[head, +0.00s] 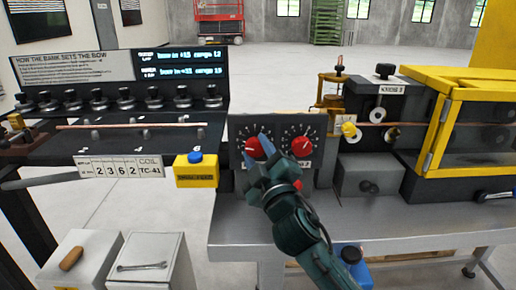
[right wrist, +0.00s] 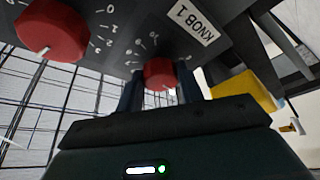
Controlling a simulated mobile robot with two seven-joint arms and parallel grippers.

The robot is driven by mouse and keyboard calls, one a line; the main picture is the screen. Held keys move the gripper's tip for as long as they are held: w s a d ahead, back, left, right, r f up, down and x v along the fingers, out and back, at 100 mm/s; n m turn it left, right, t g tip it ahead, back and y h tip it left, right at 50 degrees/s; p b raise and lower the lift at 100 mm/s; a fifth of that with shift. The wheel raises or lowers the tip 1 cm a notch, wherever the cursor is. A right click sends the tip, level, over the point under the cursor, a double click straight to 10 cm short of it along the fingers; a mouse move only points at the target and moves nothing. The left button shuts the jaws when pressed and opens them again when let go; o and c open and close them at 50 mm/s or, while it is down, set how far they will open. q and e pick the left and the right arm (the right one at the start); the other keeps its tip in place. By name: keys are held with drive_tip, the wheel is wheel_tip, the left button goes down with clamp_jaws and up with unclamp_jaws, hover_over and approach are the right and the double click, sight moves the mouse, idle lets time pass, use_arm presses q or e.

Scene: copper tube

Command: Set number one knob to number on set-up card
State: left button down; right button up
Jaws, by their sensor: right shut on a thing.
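Number one knob (head: 252,150) is the left of two red knobs on a grey panel (head: 279,124). In the right wrist view the same red knob (right wrist: 158,74) sits beside a label reading KNOB 1 (right wrist: 193,23). My right gripper (head: 260,155) is shut on this knob, one finger on each side, and hides part of its dial. The pointer setting is too small to read surely. A white plate (head: 120,167) reads COIL, 2362, TC-41. I cannot tell whether it is the set-up card. My left gripper is not in view.
The second red knob (head: 302,146) is close to the right of my gripper. A yellow box with a blue button (head: 196,170) stands left of the panel. A yellow-framed guard (head: 440,130) is at the right. The bench front (head: 400,225) is clear.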

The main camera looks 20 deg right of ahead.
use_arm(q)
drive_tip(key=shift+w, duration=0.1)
use_arm(e)
drive_tip(key=shift+r, duration=0.1)
drive_tip(key=o, duration=0.7)
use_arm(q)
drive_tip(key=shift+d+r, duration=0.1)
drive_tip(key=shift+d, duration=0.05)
use_arm(e)
drive_tip(key=o, duration=0.3)
drive_tip(key=shift+s+f, duration=0.25)
drive_tip(key=shift+s, duration=0.1)
use_arm(q)
drive_tip(key=b, duration=0.1)
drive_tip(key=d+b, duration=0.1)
drive_tip(key=b, duration=0.1)
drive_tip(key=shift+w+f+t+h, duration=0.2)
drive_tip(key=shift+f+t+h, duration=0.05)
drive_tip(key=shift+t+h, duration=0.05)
use_arm(e)
drive_tip(key=v, duration=1.2)
drive_tip(key=shift+s, duration=0.25)
